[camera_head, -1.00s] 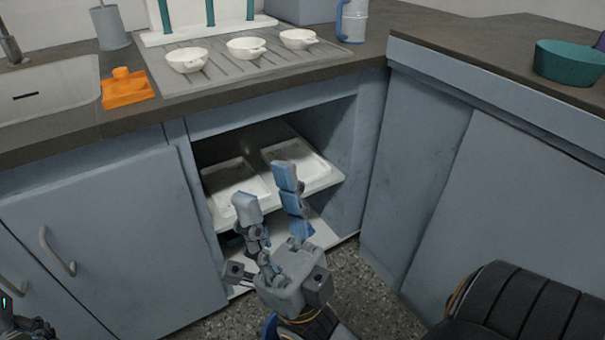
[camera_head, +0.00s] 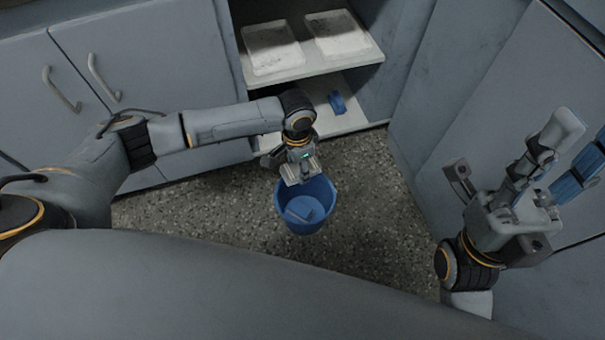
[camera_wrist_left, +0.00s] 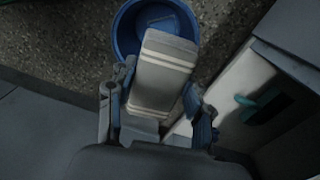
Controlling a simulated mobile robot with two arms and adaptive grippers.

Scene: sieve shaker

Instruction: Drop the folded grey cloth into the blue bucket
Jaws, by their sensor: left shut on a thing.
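The folded grey cloth (camera_wrist_left: 163,75) is held in my left gripper (camera_wrist_left: 158,112), its pale layered end sticking out past the fingers in the left wrist view. In the head view the left gripper (camera_head: 293,156) hangs over the back rim of the blue bucket (camera_head: 303,227), with the cloth (camera_head: 302,172) below it. The bucket stands on the floor and also shows in the wrist view (camera_wrist_left: 127,38). A small greyish thing lies inside it. My right gripper (camera_head: 580,152) is at the far right, empty, its fingers apart.
An open cabinet behind the bucket has a shelf with two white trays (camera_head: 272,47). A small blue thing (camera_head: 337,102) lies on its lower board. Closed cabinet doors (camera_head: 140,60) stand at left. Speckled floor (camera_head: 375,190) is clear right of the bucket.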

